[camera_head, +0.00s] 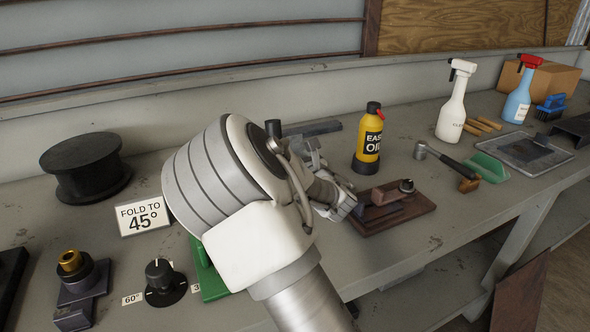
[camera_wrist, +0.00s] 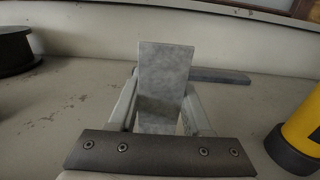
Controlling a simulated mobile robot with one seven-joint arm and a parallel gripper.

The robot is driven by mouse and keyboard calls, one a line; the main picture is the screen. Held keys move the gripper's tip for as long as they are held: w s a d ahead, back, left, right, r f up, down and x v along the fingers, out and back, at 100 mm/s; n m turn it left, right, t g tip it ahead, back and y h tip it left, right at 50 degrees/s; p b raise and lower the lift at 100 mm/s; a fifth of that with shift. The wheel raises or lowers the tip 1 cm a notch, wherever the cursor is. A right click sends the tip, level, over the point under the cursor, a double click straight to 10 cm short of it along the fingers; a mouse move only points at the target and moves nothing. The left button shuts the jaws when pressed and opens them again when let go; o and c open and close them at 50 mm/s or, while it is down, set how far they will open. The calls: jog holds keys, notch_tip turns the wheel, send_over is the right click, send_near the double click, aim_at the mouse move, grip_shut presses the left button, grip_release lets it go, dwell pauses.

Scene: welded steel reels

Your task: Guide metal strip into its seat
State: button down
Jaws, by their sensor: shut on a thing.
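A flat grey metal strip (camera_wrist: 165,72) stands up between the fingers in the wrist view. My gripper (camera_wrist: 160,112) is shut on it, with one finger at each side; the strip's lower end is partly in shadow near the wrist. In the head view my gripper (camera_head: 338,203) is beyond my arm, just left of a brown fixture (camera_head: 393,208) with a raised block and a knob. The strip cannot be made out clearly there. Which piece is the seat cannot be told for certain. A dark flat bar (camera_head: 312,127) lies behind the gripper, and also in the wrist view (camera_wrist: 222,75).
A yellow oil bottle (camera_head: 368,140) stands close behind the brown fixture. A black reel (camera_head: 85,166), a "FOLD TO 45°" sign (camera_head: 143,216) and a black dial (camera_head: 161,280) are on the left. A hammer (camera_head: 446,163) and spray bottles (camera_head: 455,103) are to the right.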

notch_tip(320, 180, up, 6)
jog(key=p, duration=0.3)
jog(key=shift+r, duration=0.25)
dwell(0.6)
jog(key=shift+s, duration=0.15)
